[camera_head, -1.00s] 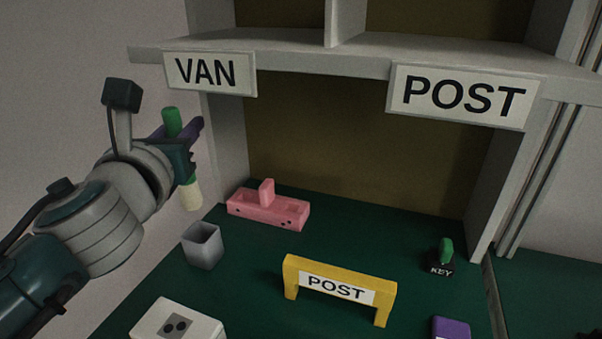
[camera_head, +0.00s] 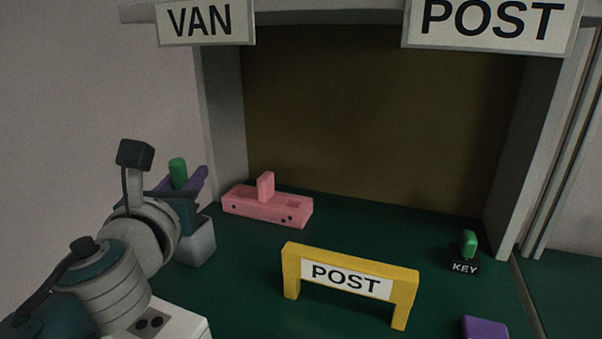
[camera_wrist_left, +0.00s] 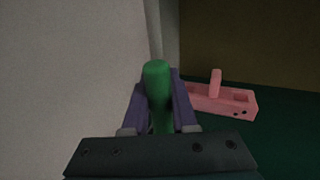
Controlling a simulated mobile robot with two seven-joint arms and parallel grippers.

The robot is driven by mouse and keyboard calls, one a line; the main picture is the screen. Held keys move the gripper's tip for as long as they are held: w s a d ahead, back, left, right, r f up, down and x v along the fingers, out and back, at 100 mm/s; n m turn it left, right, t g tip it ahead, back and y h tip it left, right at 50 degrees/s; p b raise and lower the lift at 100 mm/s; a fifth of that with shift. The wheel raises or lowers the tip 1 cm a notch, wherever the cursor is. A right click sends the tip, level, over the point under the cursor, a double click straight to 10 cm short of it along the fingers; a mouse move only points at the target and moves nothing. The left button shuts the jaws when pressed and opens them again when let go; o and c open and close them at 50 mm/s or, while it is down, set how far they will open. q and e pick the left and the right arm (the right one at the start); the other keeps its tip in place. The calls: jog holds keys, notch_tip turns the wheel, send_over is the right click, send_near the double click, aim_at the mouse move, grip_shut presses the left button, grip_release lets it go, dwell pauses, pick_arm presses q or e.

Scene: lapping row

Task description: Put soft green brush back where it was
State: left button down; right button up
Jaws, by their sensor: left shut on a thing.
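The soft green brush (camera_head: 178,172) is upright in my left gripper (camera_head: 190,182), at the left side of the bench. My left gripper is shut on its green handle. The brush also shows in the left wrist view (camera_wrist_left: 157,90), between the two purple fingers (camera_wrist_left: 160,100). A grey open-topped cup (camera_head: 197,245) stands right below the gripper, partly covered by it and my wrist. The brush's pale lower end is hidden, so I cannot tell whether it is inside the cup or above it. My right gripper is not in view.
A pink block with slots (camera_head: 265,205) stands just right of the cup. A yellow POST arch (camera_head: 405,288), a KEY stand with a green piece (camera_head: 467,247) and a purple block (camera_head: 485,328) are further right. A white box (camera_head: 180,322) lies in front. Bare green bench lies between.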

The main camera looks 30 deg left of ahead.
pick_arm(q)
jog(key=shift+f, duration=0.1)
jog(key=c, duration=1.2)
grip_release()
jog(key=shift+f, duration=0.1)
jog(key=o, duration=0.5)
jog(key=shift+r, duration=0.3)
jog(key=b+v, duration=0.1)
jog(key=v, duration=1.1)
jog(key=shift+f, duration=0.1)
